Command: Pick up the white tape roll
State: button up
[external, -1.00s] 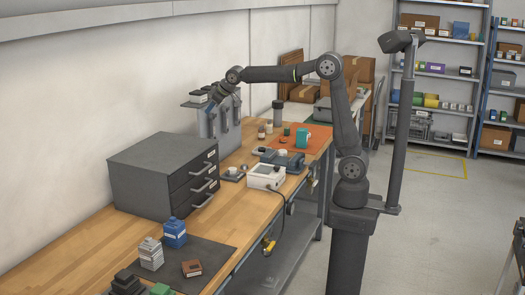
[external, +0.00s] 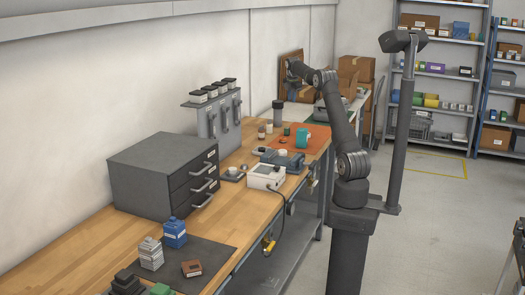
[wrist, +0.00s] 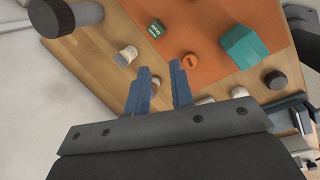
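A small white round item (external: 283,153), which may be the white tape roll, sits by a dark device on the bench. In the wrist view, a white round item (wrist: 238,92) shows to the right of my fingers, beyond the gripper's mount; it is partly cut off. I cannot tell for sure which item is the roll.
On the orange mat (external: 317,145) stand a teal box (wrist: 244,45) and a green block (wrist: 155,30). Two small pale containers (external: 262,131) and a dark cylinder (external: 278,111) stand nearby. A grey rack (external: 220,120) and drawer unit (external: 150,165) line the wall.

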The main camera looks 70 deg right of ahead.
jog(key=s+d+f+n+g+y, duration=0.1)
jog(key=s+d+f, duration=0.15)
jog(key=s, duration=0.25)
jog(key=s+d+f+n+y, duration=0.1)
jog(key=s+d+f+n, duration=0.1)
jog(key=s+d, duration=0.2)
send_over(309, 134)
jog(key=shift+y, duration=0.3)
jog(key=f, duration=1.2)
jog(key=shift+s+d+f, duration=0.1)
jog(key=shift+s+f, duration=0.05)
jog(key=shift+s, duration=0.1)
jog(key=shift+w+f, duration=0.2)
jog(key=shift+f, duration=2.5)
grip_shut()
